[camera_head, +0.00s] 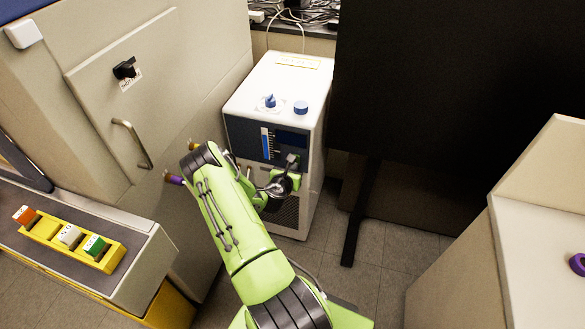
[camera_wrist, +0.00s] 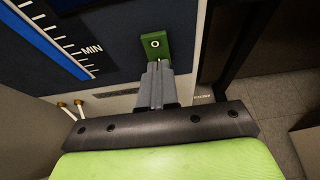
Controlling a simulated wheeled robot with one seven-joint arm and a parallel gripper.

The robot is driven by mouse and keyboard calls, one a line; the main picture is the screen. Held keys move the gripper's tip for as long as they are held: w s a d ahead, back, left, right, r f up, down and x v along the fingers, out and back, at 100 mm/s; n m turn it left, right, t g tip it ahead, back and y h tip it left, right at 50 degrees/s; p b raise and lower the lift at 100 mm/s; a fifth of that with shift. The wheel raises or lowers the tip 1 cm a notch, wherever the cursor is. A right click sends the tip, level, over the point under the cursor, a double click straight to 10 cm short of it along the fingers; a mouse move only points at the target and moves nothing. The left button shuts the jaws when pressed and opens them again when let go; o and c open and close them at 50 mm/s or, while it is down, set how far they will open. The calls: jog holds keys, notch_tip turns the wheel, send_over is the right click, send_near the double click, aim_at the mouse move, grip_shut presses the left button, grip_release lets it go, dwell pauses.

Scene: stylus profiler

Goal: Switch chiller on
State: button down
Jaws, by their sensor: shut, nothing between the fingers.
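The chiller (camera_head: 282,95) is a white box with a dark blue front panel, standing on the floor beyond my arm. In the wrist view, a green switch (camera_wrist: 154,42) with a white ring mark sits on the dark panel. My gripper (camera_head: 292,160) is at the panel's lower right; in the wrist view its fingers (camera_wrist: 157,68) are together, with nothing between them. The fingertips overlap the lower part of the switch in the picture. I cannot tell whether they touch it. The switch is hidden by my gripper in the head view.
A blue-and-white level gauge (camera_wrist: 52,38) marked MIN is left of the switch. Two blue caps (camera_head: 300,107) are on the chiller's top. A large beige cabinet (camera_head: 150,90) stands close on the left and a black panel (camera_head: 440,110) on the right. Bare floor (camera_head: 385,260) shows at lower right.

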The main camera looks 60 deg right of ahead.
jog(key=shift+d, duration=0.1)
dwell(0.3)
jog(key=shift+r+p, duration=0.85)
jog(key=shift+p, duration=0.05)
